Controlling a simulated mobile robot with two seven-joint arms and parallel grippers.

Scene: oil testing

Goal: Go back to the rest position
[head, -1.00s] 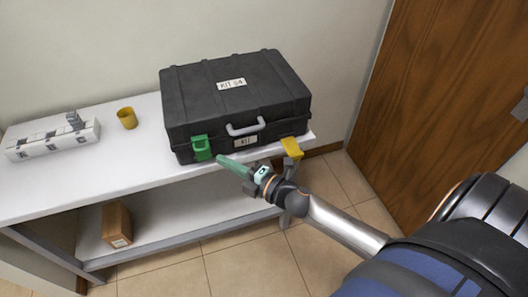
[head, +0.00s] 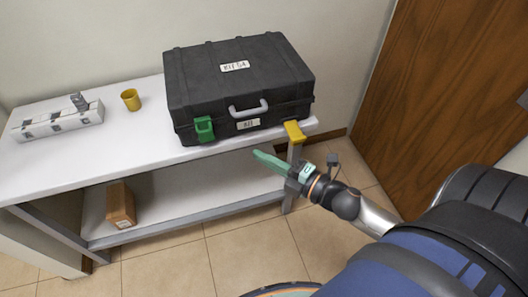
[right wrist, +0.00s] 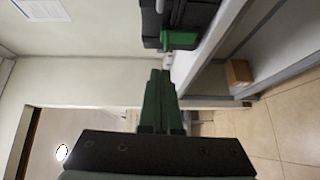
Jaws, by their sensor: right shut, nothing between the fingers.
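My right gripper (head: 262,158) is shut and empty, in the air in front of the shelf's front edge. In the right wrist view its green fingers (right wrist: 160,85) lie together. The black case (head: 238,88), with a grey handle and a "KIT" label, lies closed on the white shelf top (head: 120,165). Its green latch (head: 204,128) is at the front left and its yellow latch (head: 294,132) at the front right, which stands out from the case. The green latch also shows in the right wrist view (right wrist: 179,40). My left gripper is not in view.
A yellow cup (head: 131,100) and a white rack (head: 60,122) stand left of the case. A cardboard box (head: 120,204) sits on the lower shelf. A wooden door (head: 435,90) is at the right. Tiled floor (head: 250,245) is free in front.

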